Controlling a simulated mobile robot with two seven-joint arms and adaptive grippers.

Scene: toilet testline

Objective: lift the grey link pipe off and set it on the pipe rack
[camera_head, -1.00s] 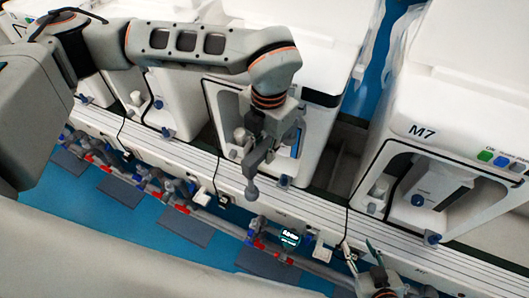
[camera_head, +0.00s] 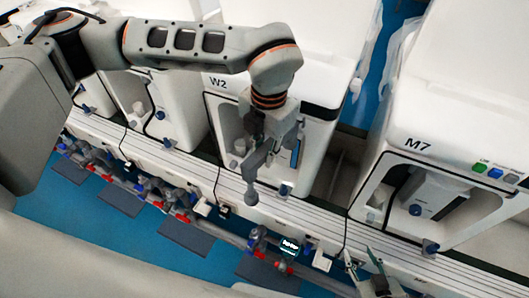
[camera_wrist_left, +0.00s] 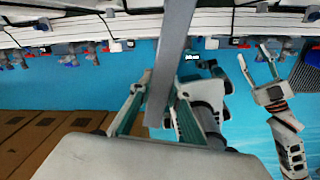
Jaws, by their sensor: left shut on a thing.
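My left gripper (camera_head: 265,138) points down in front of the machine marked W2. It is shut on the grey link pipe (camera_head: 254,168), whose rounded lower end hangs over the white rail. In the left wrist view the pipe (camera_wrist_left: 176,50) is a long grey bar running up between the fingers of the left gripper (camera_wrist_left: 158,98). My right gripper (camera_head: 362,262) is at the bottom right, its fingers apart and empty; it also shows in the left wrist view (camera_wrist_left: 258,58). I cannot make out the pipe rack for certain.
White machines line the back, including W2 (camera_head: 318,130) and M7 (camera_head: 470,120). A white rail (camera_head: 160,158) runs in front. Below it are grey pipes with red and blue fittings (camera_head: 175,200) and a small lit display (camera_head: 290,246). The blue floor has dark mats (camera_head: 187,237).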

